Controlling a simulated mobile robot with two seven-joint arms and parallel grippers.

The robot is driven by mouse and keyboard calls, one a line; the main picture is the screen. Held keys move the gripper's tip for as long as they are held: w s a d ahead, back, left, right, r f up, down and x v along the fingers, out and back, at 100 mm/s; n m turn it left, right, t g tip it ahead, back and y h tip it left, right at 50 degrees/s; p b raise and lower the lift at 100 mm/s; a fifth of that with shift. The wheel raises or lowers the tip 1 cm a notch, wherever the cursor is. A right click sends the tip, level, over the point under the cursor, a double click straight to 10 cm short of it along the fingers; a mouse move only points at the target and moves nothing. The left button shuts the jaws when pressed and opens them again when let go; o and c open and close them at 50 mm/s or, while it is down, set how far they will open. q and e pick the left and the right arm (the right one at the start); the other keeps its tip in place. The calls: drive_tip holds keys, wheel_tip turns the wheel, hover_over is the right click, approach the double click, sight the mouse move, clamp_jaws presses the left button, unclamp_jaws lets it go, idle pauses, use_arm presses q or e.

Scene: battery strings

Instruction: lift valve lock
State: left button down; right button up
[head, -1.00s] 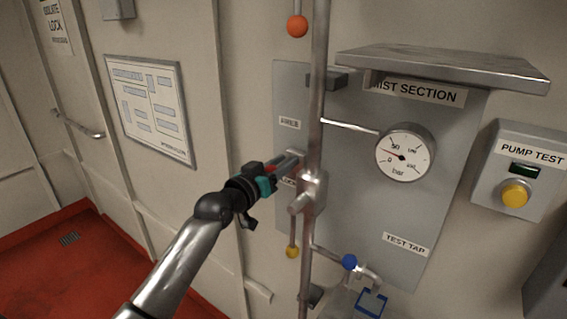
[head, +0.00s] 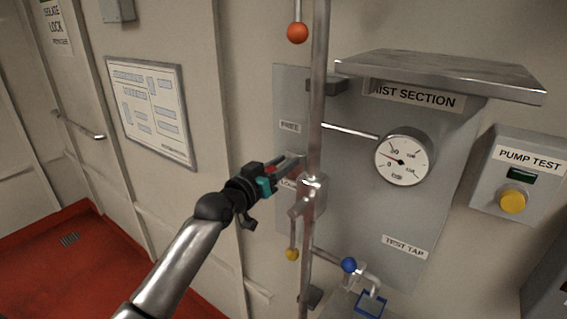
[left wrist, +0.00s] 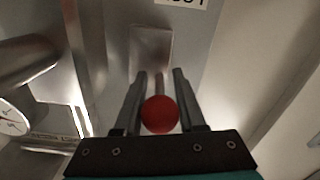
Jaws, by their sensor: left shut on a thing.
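The valve lock's red ball knob (left wrist: 159,114) sits between the fingers of my left gripper (left wrist: 160,76), which is shut on it. A thin stem leads from the knob toward a metal block (left wrist: 152,48) on the panel. In the head view my left gripper (head: 298,160) reaches in from the left beside the vertical pipe, between the "FREE" label (head: 289,127) and the "LOCK" label (head: 287,184). A bit of red shows between its fingers there. The pipe and fingers hide much of the lock. My right gripper is in neither view.
The vertical pipe (head: 317,100) stands close to my fingertips, with a valve body (head: 312,186) just below. A gauge (head: 401,157), a metal shelf (head: 440,72) and a blue-knobbed tap (head: 349,265) lie to the right. An orange ball (head: 297,32) hangs above.

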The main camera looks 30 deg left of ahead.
use_arm(q)
wheel_tip(320, 180, up, 3)
drive_tip(key=shift+r+p, duration=0.1)
drive_tip(key=shift+p, duration=0.8)
drive_tip(key=c, duration=0.9)
unclamp_jaws()
drive_tip(key=o, duration=0.4)
drive_tip(key=shift+f, duration=0.2)
